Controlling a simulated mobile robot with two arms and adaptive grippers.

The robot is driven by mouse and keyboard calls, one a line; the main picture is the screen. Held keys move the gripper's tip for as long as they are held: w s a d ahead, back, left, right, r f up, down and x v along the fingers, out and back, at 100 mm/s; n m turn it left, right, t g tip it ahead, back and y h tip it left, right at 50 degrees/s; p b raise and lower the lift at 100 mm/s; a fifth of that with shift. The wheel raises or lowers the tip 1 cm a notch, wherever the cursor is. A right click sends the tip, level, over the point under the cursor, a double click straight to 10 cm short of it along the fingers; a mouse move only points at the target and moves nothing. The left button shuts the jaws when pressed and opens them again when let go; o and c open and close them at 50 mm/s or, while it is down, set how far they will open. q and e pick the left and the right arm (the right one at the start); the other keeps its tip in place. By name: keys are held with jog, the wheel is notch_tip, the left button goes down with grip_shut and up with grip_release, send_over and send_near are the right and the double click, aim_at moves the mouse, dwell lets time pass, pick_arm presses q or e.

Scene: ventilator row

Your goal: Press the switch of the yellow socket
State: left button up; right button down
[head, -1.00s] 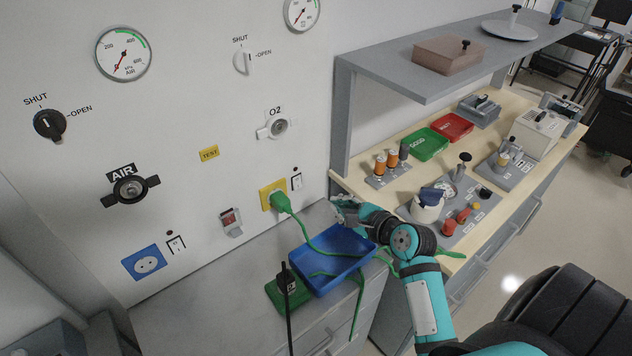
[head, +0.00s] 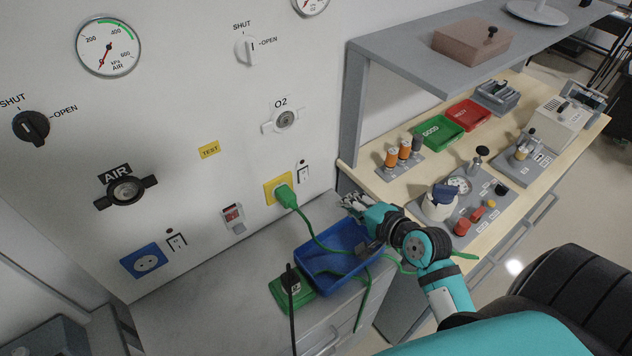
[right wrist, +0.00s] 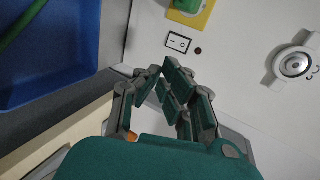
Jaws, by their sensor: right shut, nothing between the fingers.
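The yellow socket (head: 269,188) is on the white wall panel, with a green plug (head: 287,197) in it. Its white rocker switch (head: 303,174) is just to its right, below a small dark red lamp. In the right wrist view the switch (right wrist: 178,42) lies just beyond my fingertips, beside the yellow socket (right wrist: 206,14); I cannot tell which way it is rocked. My right gripper (head: 349,201) is shut and empty, in front of the panel, right of and below the switch, apart from it. It also shows in the right wrist view (right wrist: 161,72). My left gripper is out of view.
A blue tray (head: 312,272) and a green box (head: 278,292) are on the grey counter below, with a green cable from the plug crossing the tray. A blue socket (head: 143,261) is at left. The grey shelf unit (head: 354,110) stands right of the panel.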

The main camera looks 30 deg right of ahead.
jog(key=p, duration=0.3)
send_near(304, 175)
jog(key=w+f, duration=0.5)
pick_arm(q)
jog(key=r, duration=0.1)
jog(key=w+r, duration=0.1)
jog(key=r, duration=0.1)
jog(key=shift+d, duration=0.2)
pick_arm(e)
jog(key=shift+w+d+f, duration=0.2)
jog(key=shift+w+d, duration=0.15)
jog(key=shift+w, duration=0.25)
